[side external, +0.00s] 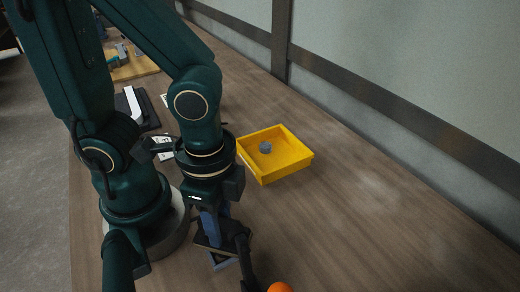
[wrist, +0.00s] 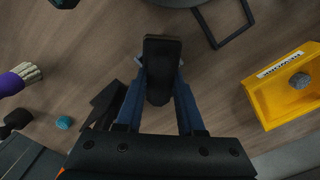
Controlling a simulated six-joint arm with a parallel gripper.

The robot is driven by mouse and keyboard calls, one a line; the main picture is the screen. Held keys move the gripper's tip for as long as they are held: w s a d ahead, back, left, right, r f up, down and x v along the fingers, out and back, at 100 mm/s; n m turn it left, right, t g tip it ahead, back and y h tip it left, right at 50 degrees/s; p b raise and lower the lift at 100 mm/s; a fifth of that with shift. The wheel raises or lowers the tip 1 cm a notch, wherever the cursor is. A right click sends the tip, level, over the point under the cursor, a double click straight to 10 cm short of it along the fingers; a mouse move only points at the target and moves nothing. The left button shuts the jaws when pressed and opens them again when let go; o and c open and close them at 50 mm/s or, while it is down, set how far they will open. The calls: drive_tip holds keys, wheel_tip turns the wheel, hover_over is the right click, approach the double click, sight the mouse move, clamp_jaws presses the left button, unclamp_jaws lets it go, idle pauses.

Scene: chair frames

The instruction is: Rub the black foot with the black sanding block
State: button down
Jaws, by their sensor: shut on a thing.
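My gripper (wrist: 160,85) is shut on a dark block, the black sanding block (wrist: 162,52), which sits between the two blue fingers in the wrist view. In the side view my gripper (side external: 214,236) points down low over the table, and a dark block shows at its fingertips, partly hidden. I cannot tell whether the block touches anything beneath it. A dark angular piece (wrist: 106,100) shows beside the left finger in the wrist view. I cannot pick out the black foot with certainty.
A yellow tray (side external: 301,163) holding a grey lump (side external: 265,147) stands right of the arm. In the wrist view, a purple-handled thing with pale ends (wrist: 22,76), a teal lump (wrist: 63,122) and a thin black frame (wrist: 225,42) lie around.

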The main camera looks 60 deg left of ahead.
drive_tip(key=shift+w, duration=0.15)
idle(0.5)
drive_tip(key=shift+w, duration=0.9)
drive_tip(key=shift+w, duration=0.15)
drive_tip(key=shift+w, duration=0.8)
wheel_tip(320, 180, up, 6)
idle(0.5)
drive_tip(key=shift+r, duration=0.15)
drive_tip(key=shift+r, duration=1.4)
